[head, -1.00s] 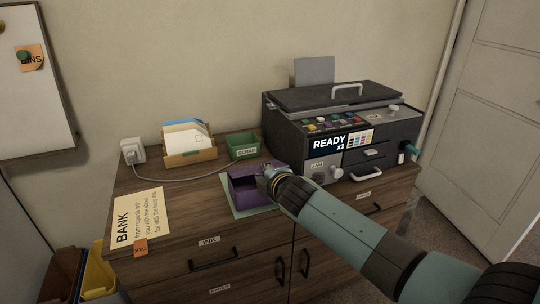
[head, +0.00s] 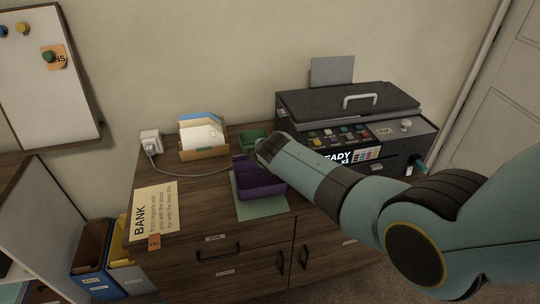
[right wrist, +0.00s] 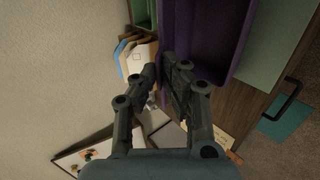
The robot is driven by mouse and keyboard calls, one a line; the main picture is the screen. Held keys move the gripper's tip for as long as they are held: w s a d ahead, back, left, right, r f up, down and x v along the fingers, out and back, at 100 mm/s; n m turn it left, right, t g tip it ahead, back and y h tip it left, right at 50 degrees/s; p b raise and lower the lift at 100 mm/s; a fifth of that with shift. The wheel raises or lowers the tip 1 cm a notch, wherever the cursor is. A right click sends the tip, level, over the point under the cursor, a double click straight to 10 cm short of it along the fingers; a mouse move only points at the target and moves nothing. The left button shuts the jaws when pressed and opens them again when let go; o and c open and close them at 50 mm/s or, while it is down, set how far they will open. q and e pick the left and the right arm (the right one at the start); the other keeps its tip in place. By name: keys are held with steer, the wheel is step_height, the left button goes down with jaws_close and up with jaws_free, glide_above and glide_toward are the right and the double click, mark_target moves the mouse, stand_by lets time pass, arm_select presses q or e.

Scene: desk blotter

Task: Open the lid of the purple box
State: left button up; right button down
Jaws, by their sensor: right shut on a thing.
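The purple box (head: 262,192) sits on a green mat (head: 275,208) on the wooden cabinet top. Its inside shows from above, and a purple panel that looks like its lid (head: 240,160) stands up at its back edge. My right gripper (right wrist: 161,72) is at the box's back side in the right wrist view, its fingers close together at the edge of the purple panel (right wrist: 180,35). It is shut on what appears to be the lid; the exact contact is partly hidden. In the head view my right arm's end covers the grip. My left gripper is not in view.
A green tray (head: 250,139) and a paper holder (head: 203,153) stand behind the box. A dark printer (head: 345,110) stands to the right, close to my arm. A cable runs from the wall plug (head: 150,143). A BANK sheet (head: 156,211) lies at left.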

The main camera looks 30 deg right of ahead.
steer(key=shift+g, duration=0.4)
steer(key=w, duration=0.1)
steer(key=w+r, duration=0.1)
steer(key=w+d+b, duration=0.1)
steer(key=w, duration=0.1)
steer(key=shift+w+r, duration=0.1)
steer(key=shift+r, duration=0.1)
steer(key=shift+f, duration=0.1)
stand_by(0.5)
steer(key=c, duration=1.5)
jaws_free()
steer(key=v, duration=1.2)
steer(key=shift+d, duration=0.1)
